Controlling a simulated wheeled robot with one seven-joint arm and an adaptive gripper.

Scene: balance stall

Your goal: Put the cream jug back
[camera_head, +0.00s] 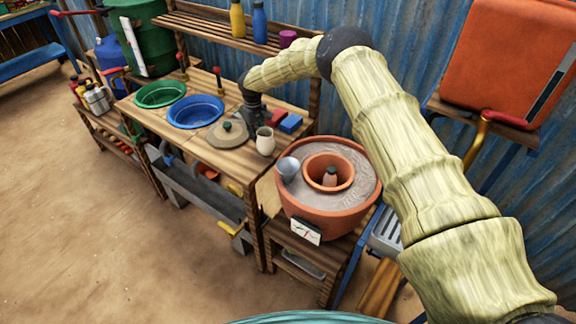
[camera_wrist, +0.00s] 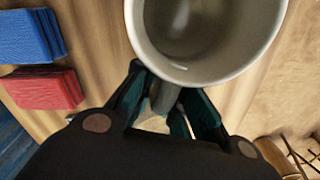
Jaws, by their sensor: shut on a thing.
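The cream jug (camera_head: 265,142) is at the right front part of the wooden bench, upright, beside the red and blue blocks. In the wrist view its round rim and hollow inside (camera_wrist: 205,30) fill the top of the picture. My gripper (camera_head: 256,122) is behind the jug, pointing down. In the wrist view my gripper's teal fingers (camera_wrist: 172,112) are closed on both sides of the jug's handle (camera_wrist: 164,95). I cannot tell whether the jug's base touches the bench top. The jug's lower body is hidden in the wrist view.
Red (camera_head: 278,115) and blue (camera_head: 291,123) blocks lie right of the jug. A round lid with a green knob (camera_head: 228,132) lies to its left, near the blue basin (camera_head: 195,111). A terracotta tub (camera_head: 304,205) stands in front right, a pale cup (camera_head: 288,168) at its rim.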

